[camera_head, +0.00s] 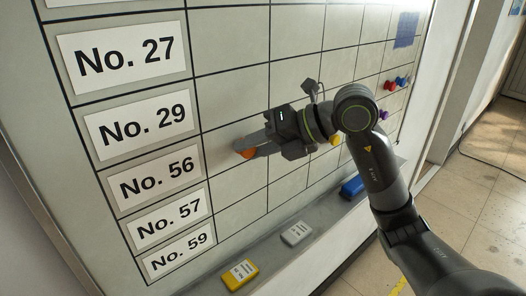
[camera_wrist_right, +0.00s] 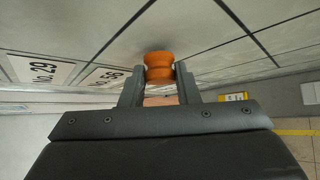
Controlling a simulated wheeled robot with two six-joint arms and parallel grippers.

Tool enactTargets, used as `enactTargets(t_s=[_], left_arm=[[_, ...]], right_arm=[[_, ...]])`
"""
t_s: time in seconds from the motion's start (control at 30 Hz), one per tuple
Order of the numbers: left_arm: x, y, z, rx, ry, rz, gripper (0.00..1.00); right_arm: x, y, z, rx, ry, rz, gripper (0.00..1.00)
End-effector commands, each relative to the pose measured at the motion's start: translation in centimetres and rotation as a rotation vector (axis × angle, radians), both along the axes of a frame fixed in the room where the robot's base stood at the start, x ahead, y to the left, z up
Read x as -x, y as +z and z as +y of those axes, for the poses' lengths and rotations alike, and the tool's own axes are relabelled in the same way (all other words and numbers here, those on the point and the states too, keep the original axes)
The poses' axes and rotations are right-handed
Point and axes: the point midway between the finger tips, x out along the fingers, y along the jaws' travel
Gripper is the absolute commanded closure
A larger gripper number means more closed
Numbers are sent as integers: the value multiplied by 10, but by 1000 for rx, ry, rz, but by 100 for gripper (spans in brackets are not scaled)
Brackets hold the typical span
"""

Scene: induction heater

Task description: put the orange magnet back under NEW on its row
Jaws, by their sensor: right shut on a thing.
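The orange magnet (camera_head: 246,154) is a small spool-shaped knob at the whiteboard (camera_head: 232,90). My right gripper (camera_head: 243,146) is shut on it. The "NEW" heading cannot be made out. My left gripper is not in view.
A yellow magnet (camera_head: 335,139), a purple one (camera_head: 383,114), and red (camera_head: 389,85) and blue ones (camera_head: 401,81) are on the board's right part. The tray below holds a yellow block (camera_head: 239,275), a white block (camera_head: 296,233) and a blue object (camera_head: 352,187).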

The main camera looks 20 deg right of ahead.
Motion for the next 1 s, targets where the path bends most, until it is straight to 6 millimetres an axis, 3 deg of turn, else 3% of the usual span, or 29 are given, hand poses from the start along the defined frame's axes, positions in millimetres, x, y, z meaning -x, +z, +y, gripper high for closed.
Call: enactTargets(t_s=[0.83, 0.87, 1.0], left_arm=[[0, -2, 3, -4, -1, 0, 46], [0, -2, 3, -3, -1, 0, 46], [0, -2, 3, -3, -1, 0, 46]], right_arm=[[-8, 0, 3, -1, 1, 1, 92], [-8, 0, 3, -1, 1, 1, 67], [-8, 0, 3, 0, 0, 0, 49]])
